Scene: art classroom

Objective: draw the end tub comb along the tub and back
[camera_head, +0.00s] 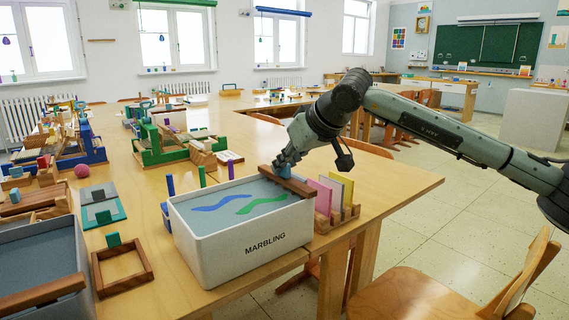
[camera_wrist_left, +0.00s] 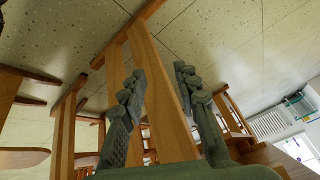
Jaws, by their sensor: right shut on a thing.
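A white tub marked MARBLING (camera_head: 215,245) stands at the table's near end, holding grey-blue liquid with a blue and a green wavy streak. The wooden end tub comb (camera_head: 291,182) lies across the tub's right end and has a small blue grip. My right gripper (camera_head: 281,167) reaches down from the right and is shut on the comb at that grip; its fingertips partly hide the grip. My left gripper is out of the head view. In the left wrist view, my left gripper (camera_wrist_left: 157,78) is open and empty, with wooden furniture legs beyond it.
A second tub (camera_head: 40,250) with a wooden bar (camera_head: 42,296) stands at the left, beside a small wooden frame (camera_head: 122,266). A rack of coloured cards (camera_head: 337,217) stands close to the marbling tub's right side. A chair (camera_head: 440,300) is at the lower right.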

